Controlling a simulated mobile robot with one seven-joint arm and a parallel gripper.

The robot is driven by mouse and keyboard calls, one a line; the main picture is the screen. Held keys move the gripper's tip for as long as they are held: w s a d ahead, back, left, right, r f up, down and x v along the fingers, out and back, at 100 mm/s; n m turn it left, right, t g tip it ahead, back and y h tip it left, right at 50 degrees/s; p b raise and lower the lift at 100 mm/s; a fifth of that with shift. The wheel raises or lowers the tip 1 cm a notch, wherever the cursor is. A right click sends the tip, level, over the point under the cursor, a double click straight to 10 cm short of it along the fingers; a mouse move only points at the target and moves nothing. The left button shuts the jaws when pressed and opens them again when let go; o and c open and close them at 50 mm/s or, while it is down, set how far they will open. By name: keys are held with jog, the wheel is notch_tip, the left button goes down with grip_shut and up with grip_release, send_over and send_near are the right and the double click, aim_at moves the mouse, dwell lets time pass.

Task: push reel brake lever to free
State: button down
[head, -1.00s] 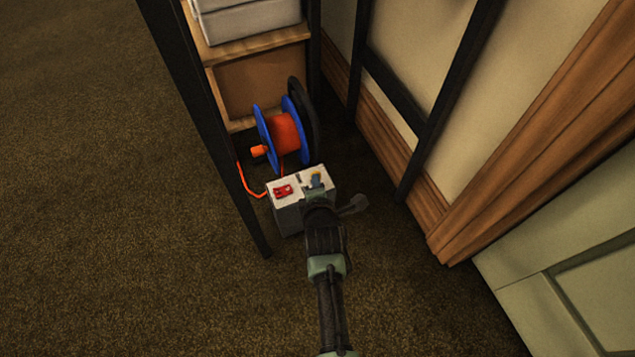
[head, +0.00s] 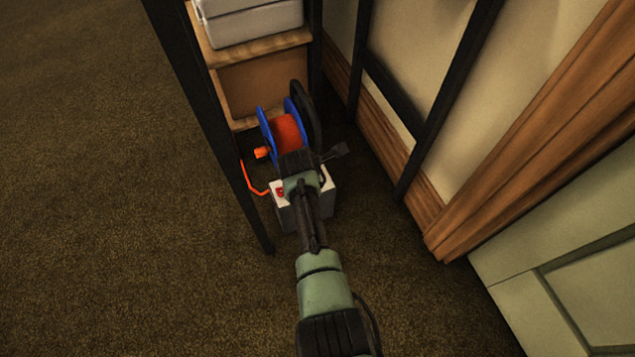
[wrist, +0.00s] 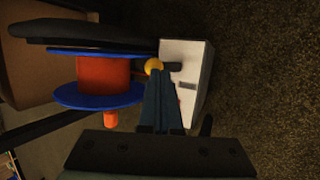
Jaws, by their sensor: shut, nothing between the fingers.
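The cable reel (head: 287,134) has blue flanges and an orange drum, and stands on the floor by the shelf. In front of it is a grey box with a pale top (head: 328,185); its top also shows in the wrist view (wrist: 183,95). The lever's yellow knob (wrist: 153,66) shows in the wrist view at the box's reel-side edge, and a dark stem seems to join it. My gripper (wrist: 162,75) is shut and empty, its tips right at the knob; I cannot tell whether they touch. In the head view my gripper (head: 298,163) hides the lever.
A red switch (head: 280,191) sits on the box top, and an orange cable (head: 249,181) runs beside it. A black shelf post (head: 220,130) stands close at left. The wall's wooden skirting (head: 385,150) is at right. Carpet on the left is clear.

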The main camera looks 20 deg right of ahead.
jog(key=shift+r+p, duration=0.8)
jog(key=shift+r, duration=0.05)
jog(key=w+r+p+v, duration=0.1)
jog(key=w+p+v, duration=0.1)
jog(key=p+v, duration=0.9)
jog(key=v, duration=0.2)
jog(key=shift+r+p, duration=0.3)
jog(key=shift+r, duration=0.15)
jog(key=shift+a, duration=0.15)
